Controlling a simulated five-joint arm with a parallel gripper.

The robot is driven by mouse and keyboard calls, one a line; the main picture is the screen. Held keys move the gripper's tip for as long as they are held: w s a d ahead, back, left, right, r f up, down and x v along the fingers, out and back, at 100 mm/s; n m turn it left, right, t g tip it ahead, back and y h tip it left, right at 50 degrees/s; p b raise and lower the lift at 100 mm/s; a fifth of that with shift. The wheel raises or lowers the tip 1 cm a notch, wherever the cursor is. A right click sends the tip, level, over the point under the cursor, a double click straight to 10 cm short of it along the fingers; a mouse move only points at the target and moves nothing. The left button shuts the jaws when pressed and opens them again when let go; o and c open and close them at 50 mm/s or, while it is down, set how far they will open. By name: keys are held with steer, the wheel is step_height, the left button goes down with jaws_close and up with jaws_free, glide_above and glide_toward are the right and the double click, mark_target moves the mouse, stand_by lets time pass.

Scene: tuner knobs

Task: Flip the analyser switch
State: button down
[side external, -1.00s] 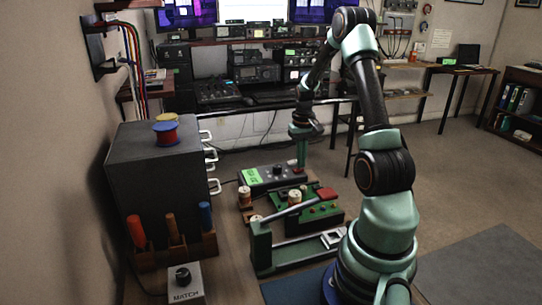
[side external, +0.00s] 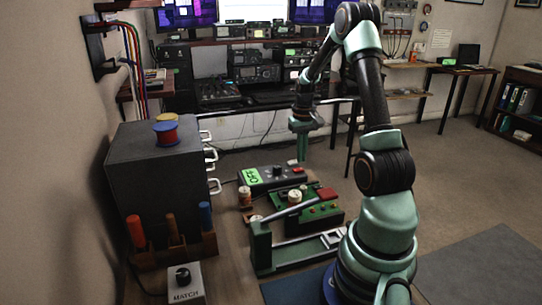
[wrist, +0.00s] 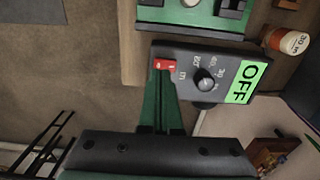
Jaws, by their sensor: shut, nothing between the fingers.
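The analyser is a dark box (side external: 285,178) with a lit green display (side external: 252,176). In the wrist view the display (wrist: 251,82) reads OFF in large letters. A red switch (wrist: 165,65) sits on the box's end away from the display, with a round black knob (wrist: 205,79) between them. My gripper (side external: 303,157) is shut and empty, above the switch end of the box. In the wrist view the green fingertips (wrist: 161,76) appear just beside the switch; I cannot tell their exact height above it.
A green board (side external: 315,215) with a red part lies in front of the analyser. A labelled spool (wrist: 292,41) stands near the display end. A grey drawer cabinet (side external: 150,170) with white handles stands at left.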

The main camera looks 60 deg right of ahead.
mark_target(299, 169)
steer(key=shift+r, duration=2.15)
steer(key=w+a+r+n+t+h, duration=0.1)
steer(key=w+a+r+n, duration=0.15)
steer(key=a+r, duration=0.45)
steer(key=w+a+r+n+t, duration=0.2)
steer(key=w+a+r, duration=0.1)
steer(key=a, duration=0.8)
steer(key=s+a+r+n+t, duration=0.1)
steer(key=s+a+n, duration=0.1)
steer(key=a, duration=0.5)
steer(key=s+a+r+n+t+y, duration=0.1)
steer(key=s+a+n, duration=0.1)
steer(key=a, duration=0.6)
steer(key=shift+s+a+t, duration=0.25)
steer(key=shift+a+t, duration=0.05)
steer(key=shift+d+r+n, duration=0.1)
steer(key=shift+n, duration=0.15)
